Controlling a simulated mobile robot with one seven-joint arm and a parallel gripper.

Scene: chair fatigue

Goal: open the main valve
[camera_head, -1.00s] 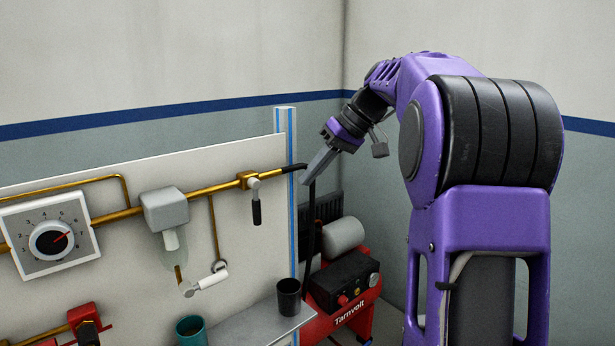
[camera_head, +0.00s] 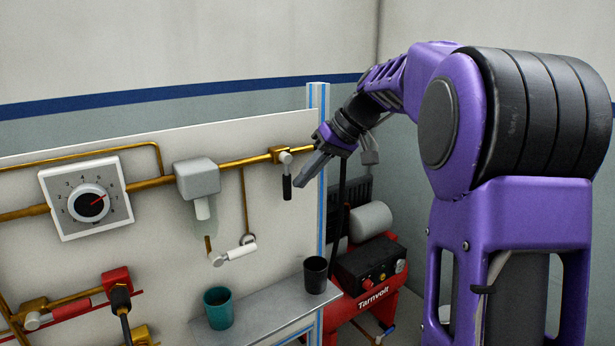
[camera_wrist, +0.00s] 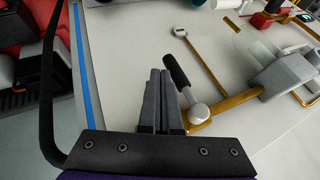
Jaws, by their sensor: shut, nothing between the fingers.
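The valve (camera_head: 279,156) is a brass body at the right end of the brass pipe on the white panel. Its black-gripped lever (camera_head: 287,188) hangs straight down from a silver pivot. In the wrist view, the lever (camera_wrist: 178,74) and the pivot (camera_wrist: 198,114) are just right of the fingers. I take this as the main valve; no label is legible. My gripper (camera_head: 300,184) is shut and empty, with its tips close to the lever's right side. In the wrist view, the shut fingers (camera_wrist: 158,76) appear beside the lever; I cannot tell whether they touch.
A regulator dial (camera_head: 89,200) and a grey filter unit (camera_head: 197,180) are on the panel to the left. A shelf (camera_head: 262,312) below holds a teal cup (camera_head: 218,307) and a black cup (camera_head: 315,275). A red compressor (camera_head: 368,297) stands right of the panel's blue-striped post (camera_head: 319,110).

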